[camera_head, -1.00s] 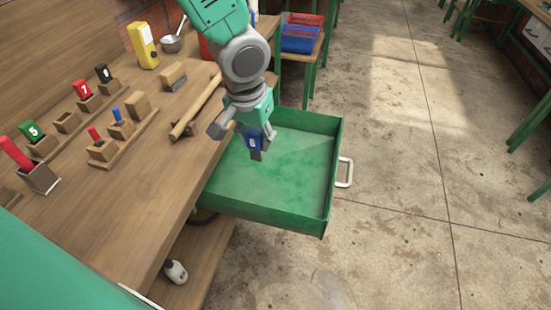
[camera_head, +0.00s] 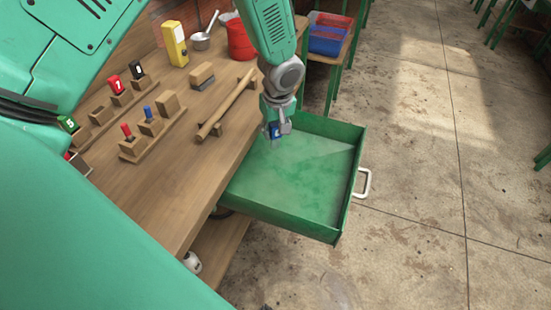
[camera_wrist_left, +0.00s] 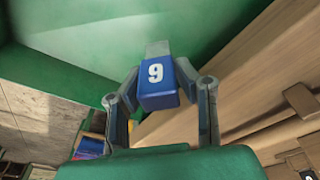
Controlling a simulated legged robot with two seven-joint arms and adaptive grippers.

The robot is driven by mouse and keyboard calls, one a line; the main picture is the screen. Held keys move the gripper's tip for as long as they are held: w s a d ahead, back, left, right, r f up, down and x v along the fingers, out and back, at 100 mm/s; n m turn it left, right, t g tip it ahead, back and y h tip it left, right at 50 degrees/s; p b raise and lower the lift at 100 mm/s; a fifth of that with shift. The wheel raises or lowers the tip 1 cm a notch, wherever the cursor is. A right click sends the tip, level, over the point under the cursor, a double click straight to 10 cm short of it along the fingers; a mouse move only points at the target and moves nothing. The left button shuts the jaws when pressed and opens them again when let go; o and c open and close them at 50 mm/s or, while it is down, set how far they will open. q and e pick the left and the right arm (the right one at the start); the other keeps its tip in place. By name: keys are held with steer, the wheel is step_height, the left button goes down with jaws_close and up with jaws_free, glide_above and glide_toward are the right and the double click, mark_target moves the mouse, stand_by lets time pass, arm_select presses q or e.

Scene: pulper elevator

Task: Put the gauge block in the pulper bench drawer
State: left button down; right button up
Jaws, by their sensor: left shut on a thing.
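The gauge block (camera_head: 275,130) is blue with a white mark, and in the left wrist view the block (camera_wrist_left: 158,84) shows the figure 9 or 6 and a grey end. My left gripper (camera_head: 277,128) is shut on it, with one finger on each side. The gripper and block are at the table-side back part of the open green drawer (camera_head: 335,228), over its inside. I cannot tell how high the block is above the drawer floor. The drawer is pulled out from the wooden bench (camera_head: 150,190) and looks empty. My right gripper is not in view.
On the bench are a wooden rail (camera_head: 228,105), a brush-like block (camera_head: 201,75), wooden holders with coloured blocks (camera_head: 150,125), a yellow device (camera_head: 175,43) and a red bucket (camera_head: 240,40). Blue and red bins (camera_head: 328,38) stand behind. The floor right of the drawer is clear.

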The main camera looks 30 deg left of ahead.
arm_select(q)
steer(key=f, duration=0.1)
steer(key=d+f, duration=0.1)
steer(key=f, duration=0.2)
steer(key=shift+d+f, duration=0.25)
steer(key=shift+d, duration=0.1)
steer(key=f, duration=0.3)
steer(key=shift+a+f, duration=0.1)
steer(key=shift+a, duration=0.3)
steer(key=shift+a+f, duration=0.25)
steer(key=shift+f, duration=0.05)
steer(key=c, duration=1.2)
jaws_free()
steer(key=shift+d, duration=0.1)
steer(key=shift+d+r, duration=0.2)
steer(key=shift+d, duration=0.2)
steer(key=shift+r, duration=0.2)
steer(key=r, duration=0.3)
steer(key=d+r, duration=0.1)
steer(key=r, duration=0.3)
steer(key=s+r, duration=0.1)
steer(key=r, duration=0.3)
steer(key=shift+d+r, duration=0.2)
steer(key=shift+d, duration=0.05)
